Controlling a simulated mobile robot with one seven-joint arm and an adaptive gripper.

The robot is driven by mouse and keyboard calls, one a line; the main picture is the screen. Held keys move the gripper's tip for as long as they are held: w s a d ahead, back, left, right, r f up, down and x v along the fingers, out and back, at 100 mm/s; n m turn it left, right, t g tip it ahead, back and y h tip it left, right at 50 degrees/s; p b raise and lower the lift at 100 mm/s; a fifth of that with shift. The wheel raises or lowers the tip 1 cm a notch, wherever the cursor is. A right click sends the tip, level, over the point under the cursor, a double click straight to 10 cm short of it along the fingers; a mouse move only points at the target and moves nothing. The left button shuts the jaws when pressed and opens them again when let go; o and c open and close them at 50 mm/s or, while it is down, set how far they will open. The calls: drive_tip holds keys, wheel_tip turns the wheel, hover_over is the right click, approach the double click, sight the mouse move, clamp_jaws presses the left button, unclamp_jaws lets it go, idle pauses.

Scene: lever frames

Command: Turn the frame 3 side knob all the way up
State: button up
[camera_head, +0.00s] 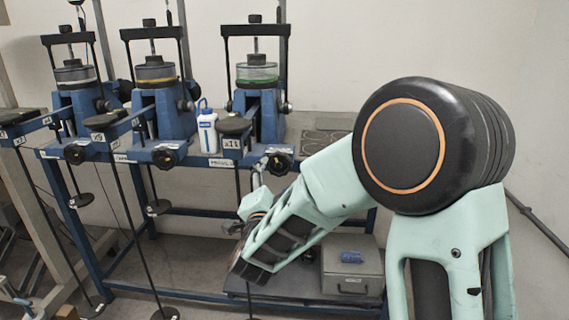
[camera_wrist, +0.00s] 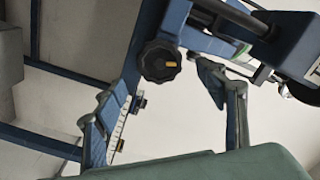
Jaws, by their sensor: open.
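Three blue lever frames stand in a row on the bench. I take the rightmost one (camera_head: 266,122), with a green-banded cell on top, as frame 3. A black lobed knob (camera_head: 279,163) is on its front beam, and a smaller dark knob (camera_head: 286,107) is on its side; I cannot tell which is the side knob. In the wrist view a black lobed knob (camera_wrist: 160,62) with a yellow mark shows beyond the fingertips, between them in the picture. My gripper (camera_wrist: 168,78) is open and empty. In the head view my gripper (camera_head: 258,190) is below and left of the front knob.
A white bottle with a blue cap (camera_head: 207,130) stands between the middle and right frames. A grey box (camera_head: 352,272) with a blue item sits below. Thin vertical rods hang before the bench.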

sight(279, 166)
drive_tip(key=w+p, duration=0.1)
drive_tip(key=w, duration=0.3)
drive_tip(key=w+p, duration=0.1)
drive_tip(key=w, duration=0.3)
drive_tip(key=shift+d, duration=0.2)
drive_tip(key=shift+w, duration=0.2)
drive_tip(key=shift+c, duration=0.4)
drive_tip(key=shift+s, duration=0.1)
drive_tip(key=c, duration=1.5)
